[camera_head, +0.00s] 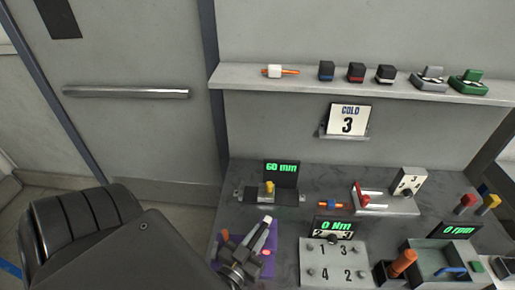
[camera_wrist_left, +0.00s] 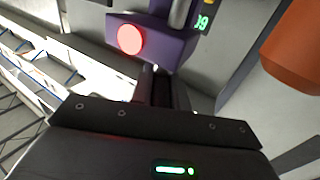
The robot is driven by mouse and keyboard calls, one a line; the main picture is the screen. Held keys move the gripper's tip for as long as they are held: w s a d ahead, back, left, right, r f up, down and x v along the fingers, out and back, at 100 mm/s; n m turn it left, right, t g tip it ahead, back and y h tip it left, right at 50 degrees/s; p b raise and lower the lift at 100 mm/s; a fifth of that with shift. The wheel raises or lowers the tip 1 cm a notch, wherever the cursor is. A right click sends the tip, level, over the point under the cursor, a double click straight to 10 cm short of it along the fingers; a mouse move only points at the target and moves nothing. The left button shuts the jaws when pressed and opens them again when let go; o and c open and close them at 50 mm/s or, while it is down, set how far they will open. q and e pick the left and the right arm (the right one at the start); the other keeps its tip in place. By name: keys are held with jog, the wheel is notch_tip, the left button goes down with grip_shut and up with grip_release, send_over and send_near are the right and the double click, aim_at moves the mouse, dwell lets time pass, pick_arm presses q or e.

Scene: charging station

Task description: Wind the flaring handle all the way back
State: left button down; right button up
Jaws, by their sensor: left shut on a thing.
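A purple flaring unit (camera_head: 268,263) stands at the front left of the bench, with a pale bar across its top and a pinkish-red round spot on it. In the left wrist view the purple block (camera_wrist_left: 165,42) with its glowing red disc lies just beyond my fingers. My left gripper (camera_head: 238,270) is at the unit's left front side, shut on what appears to be the flaring handle. The grip itself is mostly hidden. It also shows from behind in the left wrist view (camera_wrist_left: 163,88). My right gripper is not in view.
A grey numbered block (camera_head: 336,274) and an orange-handled tool (camera_head: 403,262) stand to the right. Behind are a "60 min" display (camera_head: 283,170) and a red clamp (camera_head: 361,196). A shelf (camera_head: 300,85) holds small parts. A large orange-brown cylinder (camera_wrist_left: 292,48) is close at right in the wrist view.

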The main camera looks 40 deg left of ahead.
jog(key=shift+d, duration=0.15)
pick_arm(q)
jog(key=c, duration=1.4)
grip_release()
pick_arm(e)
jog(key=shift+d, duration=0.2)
pick_arm(q)
jog(key=shift+o, duration=0.2)
